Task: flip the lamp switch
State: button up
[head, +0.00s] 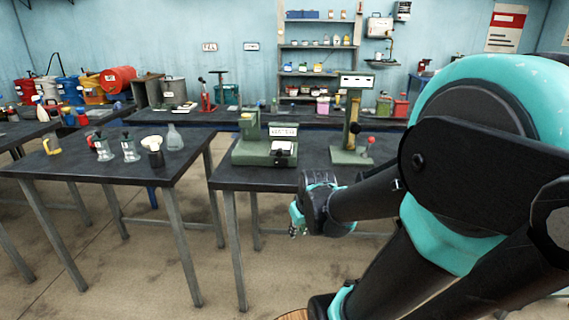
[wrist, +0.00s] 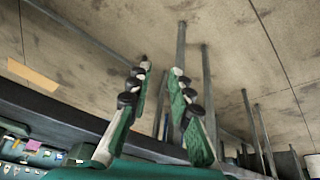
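I cannot make out for sure which part is the lamp switch. A green bench device (head: 262,152) with a pale label and a small black part (head: 282,152) on its front stands on the dark table (head: 238,176). To its right is a green stand with an upright column (head: 353,122) and a red-knobbed lever (head: 370,141). My gripper (head: 296,222) hangs in front of the table's near edge, below the top, touching neither device. In the wrist view its two green-and-white fingers (wrist: 160,72) are apart with nothing between them.
A second dark table (head: 90,172) at left holds glass jars (head: 129,149), a yellow-handled item (head: 51,145) and a flask (head: 174,137). Shelves (head: 318,62) and coloured drums (head: 118,80) stand behind. A gap separates the two tables; the floor (head: 130,265) in front is clear.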

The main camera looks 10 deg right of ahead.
aim_at(281, 163)
jog(key=w+d+r+n, duration=0.1)
jog(key=w+r+n, duration=0.2)
jog(key=w+r, duration=0.2)
jog(key=w+d+r+n+t+y, duration=0.1)
jog(key=w+r+n, duration=0.2)
jog(key=w, duration=0.7)
jog(key=w+r+n+t, duration=0.1)
jog(key=w+r+n, duration=0.2)
jog(key=w+r, duration=0.4)
jog(key=shift+w+d+r, duration=0.15)
jog(key=shift+d+r, duration=0.1)
jog(key=shift+d, duration=0.15)
grip_shut()
jog(key=shift+f, duration=0.15)
jog(key=x, duration=1)
jog(key=shift+w+a, duration=0.15)
jog(key=shift+a, duration=0.05)
jog(key=shift+w+d, duration=0.3)
jog(key=shift+w, duration=0.3)
jog(key=shift+w+d, duration=0.3)
jog(key=shift+w, duration=0.25)
jog(key=shift+w+d, duration=0.25)
jog(key=shift+w, duration=0.35)
